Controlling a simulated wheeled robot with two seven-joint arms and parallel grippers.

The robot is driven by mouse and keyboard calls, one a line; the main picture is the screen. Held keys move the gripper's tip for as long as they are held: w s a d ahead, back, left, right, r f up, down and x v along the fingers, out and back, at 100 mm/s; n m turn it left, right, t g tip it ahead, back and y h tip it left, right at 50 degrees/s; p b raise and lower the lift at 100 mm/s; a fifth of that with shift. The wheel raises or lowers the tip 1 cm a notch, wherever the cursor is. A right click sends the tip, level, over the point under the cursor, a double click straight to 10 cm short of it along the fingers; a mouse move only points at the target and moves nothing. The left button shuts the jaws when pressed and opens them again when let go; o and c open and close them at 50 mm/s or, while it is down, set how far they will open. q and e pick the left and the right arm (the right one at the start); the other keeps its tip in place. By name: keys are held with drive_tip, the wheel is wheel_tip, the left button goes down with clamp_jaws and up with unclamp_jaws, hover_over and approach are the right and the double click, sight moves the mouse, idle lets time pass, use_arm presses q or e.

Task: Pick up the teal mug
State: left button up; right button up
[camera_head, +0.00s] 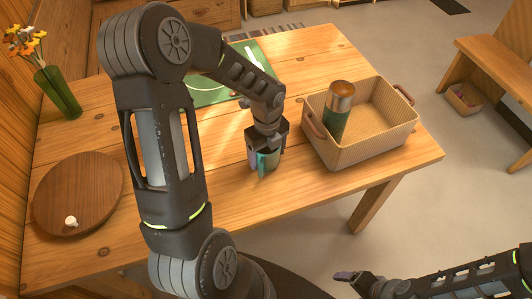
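The teal mug (268,163) is on the wooden table, near its middle and left of the basket. Only part of it shows, because my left gripper (266,150) covers its top from above. The fingers of my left gripper are apart, down at the mug, with a finger on its left side. I cannot tell whether they press on it. My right gripper (352,278) is low at the bottom of the picture, off the front edge of the table and far from the mug. Its opening is not clear from this angle.
A woven basket (384,148) with a teal and brown flask (337,112) stands right of the mug. A round board (72,196) with a small white knob, a green flower vase (58,92) and a green mat (205,92) are also on the wooden table (225,219).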

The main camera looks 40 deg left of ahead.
use_arm(q)
drive_tip(key=c, duration=1.1)
drive_tip(key=shift+r, duration=0.1)
drive_tip(key=shift+c, duration=0.2)
wheel_tip(320, 180, up, 10)
idle(0.4)
